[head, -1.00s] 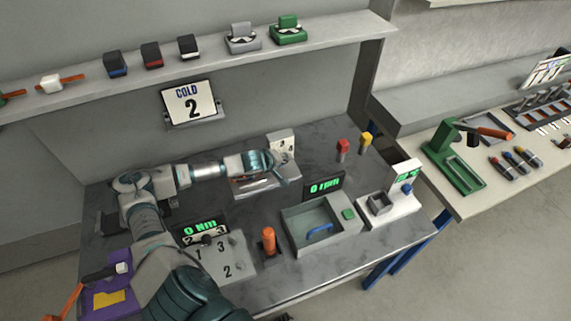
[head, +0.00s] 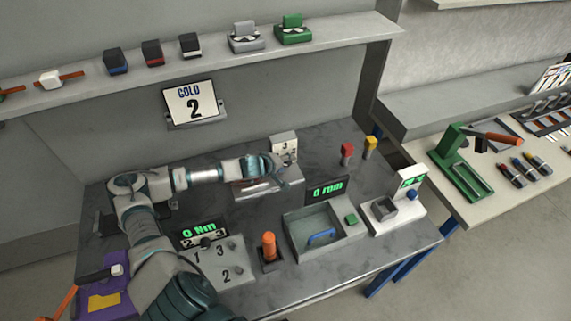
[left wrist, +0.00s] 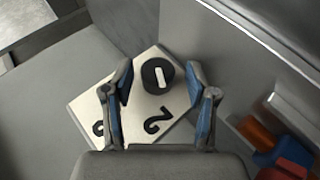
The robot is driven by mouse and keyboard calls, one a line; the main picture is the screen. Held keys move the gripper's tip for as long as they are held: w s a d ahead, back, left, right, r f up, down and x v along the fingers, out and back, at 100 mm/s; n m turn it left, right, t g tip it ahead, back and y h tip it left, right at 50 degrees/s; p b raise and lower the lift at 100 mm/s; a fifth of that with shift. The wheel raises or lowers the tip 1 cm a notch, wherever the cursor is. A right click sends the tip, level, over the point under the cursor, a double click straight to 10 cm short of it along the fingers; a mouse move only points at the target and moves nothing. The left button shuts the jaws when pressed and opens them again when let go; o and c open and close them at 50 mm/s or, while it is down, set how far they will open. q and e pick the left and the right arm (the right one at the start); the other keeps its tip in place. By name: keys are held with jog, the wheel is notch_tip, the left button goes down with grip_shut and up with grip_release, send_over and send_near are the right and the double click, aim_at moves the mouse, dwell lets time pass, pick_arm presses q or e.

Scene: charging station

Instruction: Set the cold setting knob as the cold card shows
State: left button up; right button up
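The cold card (head: 194,103) hangs on the back wall and reads COLD 2. The setting plate (head: 284,147) stands at the back of the bench, partly hidden by my left gripper (head: 284,173). In the left wrist view the round black knob (left wrist: 156,76) with a white bar sits on the pale plate (left wrist: 182,104). Contact cannot be told. My right gripper is not in view.
A torque panel (head: 218,262), an orange handle (head: 269,247), a grey tray (head: 322,228) and a white charger-like unit (head: 397,210) stand on the bench. A shelf (head: 220,60) runs above.

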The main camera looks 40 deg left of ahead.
pick_arm(q)
jog(key=v, duration=1.1)
jog(key=shift+s+r, duration=0.2)
jog(key=shift+s, duration=0.15)
jog(key=shift+r, duration=0.1)
